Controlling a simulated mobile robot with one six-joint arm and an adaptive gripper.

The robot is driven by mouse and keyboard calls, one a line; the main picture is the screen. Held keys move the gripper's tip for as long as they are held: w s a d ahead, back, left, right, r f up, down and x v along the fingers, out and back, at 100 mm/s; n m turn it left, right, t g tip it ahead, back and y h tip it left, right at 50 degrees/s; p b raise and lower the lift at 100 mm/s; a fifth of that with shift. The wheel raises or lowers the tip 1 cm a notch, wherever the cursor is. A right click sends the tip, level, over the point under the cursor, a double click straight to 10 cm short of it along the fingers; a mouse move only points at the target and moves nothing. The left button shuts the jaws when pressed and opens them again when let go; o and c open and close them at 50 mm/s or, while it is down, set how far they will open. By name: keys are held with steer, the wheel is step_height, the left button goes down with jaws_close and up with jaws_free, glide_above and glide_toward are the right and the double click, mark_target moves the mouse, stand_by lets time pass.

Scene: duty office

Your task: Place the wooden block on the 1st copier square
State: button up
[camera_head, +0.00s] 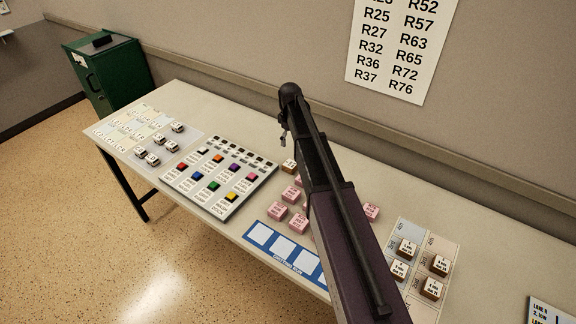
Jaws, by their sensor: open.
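A small wooden block (289,167) with a pale top stands on the table just right of the button panel, behind the pink blocks. It is partly beside my arm in the picture. I cannot tell which square is the copier one. My gripper (284,138) shows small and dark below the arm's far end, above the table behind the block. It is open, with nothing seen in it.
Pink blocks (298,222) stand around my arm. A panel of coloured buttons (198,187) lies left of them. White-topped blocks (141,152) stand at the far left, and brown ones (432,287) on a sheet at right. A green cabinet (121,75) stands beyond the table.

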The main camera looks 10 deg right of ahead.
mark_target(290, 164)
steer(key=shift+w+f, duration=0.1)
steer(key=shift+f, duration=0.1)
step_height(290, 164, down, 8)
steer(key=b, duration=0.8)
steer(key=shift+f+b, duration=0.2)
steer(key=shift+b, duration=0.1)
stand_by(0.3)
steer(key=shift+d+f+b, duration=0.1)
steer(key=shift+f+b, duration=2.5)
steer(key=shift+b, duration=0.05)
steer(key=c, duration=1.2)
steer(key=shift+r, duration=0.15)
